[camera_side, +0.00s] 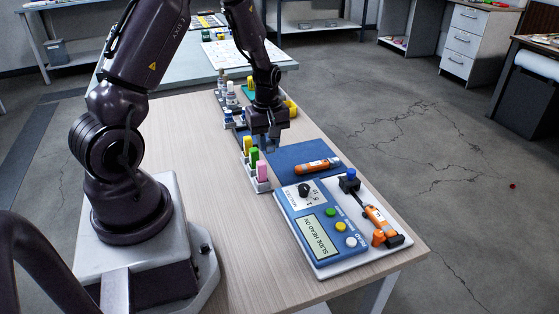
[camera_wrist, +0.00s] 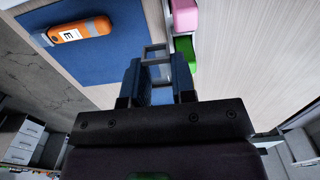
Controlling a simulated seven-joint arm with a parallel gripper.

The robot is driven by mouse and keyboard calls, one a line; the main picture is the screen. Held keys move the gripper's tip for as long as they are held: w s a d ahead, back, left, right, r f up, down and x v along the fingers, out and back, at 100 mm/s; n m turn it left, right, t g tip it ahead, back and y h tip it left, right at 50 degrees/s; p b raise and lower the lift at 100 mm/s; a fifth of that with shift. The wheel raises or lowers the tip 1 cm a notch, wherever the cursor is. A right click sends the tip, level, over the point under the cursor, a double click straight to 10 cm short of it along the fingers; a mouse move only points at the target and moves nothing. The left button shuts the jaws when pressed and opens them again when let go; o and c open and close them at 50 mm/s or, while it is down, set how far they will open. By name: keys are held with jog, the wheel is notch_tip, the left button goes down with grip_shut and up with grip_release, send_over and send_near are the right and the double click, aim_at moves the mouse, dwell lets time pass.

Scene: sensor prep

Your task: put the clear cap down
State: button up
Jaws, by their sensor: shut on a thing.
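My gripper (camera_side: 269,147) points down over the near-left edge of the blue mat (camera_side: 283,158), beside the rack of coloured pieces. In the wrist view its fingers (camera_wrist: 157,75) are close together around something see-through with pale grey edges, which I take to be the clear cap (camera_wrist: 155,55). The mat shows through and around it. In the side view the cap is too small and clear to make out, and I cannot tell whether it touches the mat. An orange sensor (camera_side: 317,166) lies on the mat, also in the wrist view (camera_wrist: 78,31), apart from my gripper.
A rack (camera_side: 262,186) holds yellow, green and pink pieces close beside my gripper. A blue device (camera_side: 318,222) reading "SLIDE HEAD ON" stands in front, with another orange sensor (camera_side: 378,219) beside it. Small bottles (camera_side: 231,94) stand behind. The mat around the orange sensor is bare.

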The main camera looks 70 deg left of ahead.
send_over(279, 168)
notch_tip(279, 168, down, 6)
jog(key=shift+s+d+r, duration=0.1)
jog(key=shift+r, duration=0.15)
jog(key=shift+f, duration=1.75)
jog(key=shift+f, duration=0.15)
jog(key=o, duration=0.7)
jog(key=shift+o, duration=0.2)
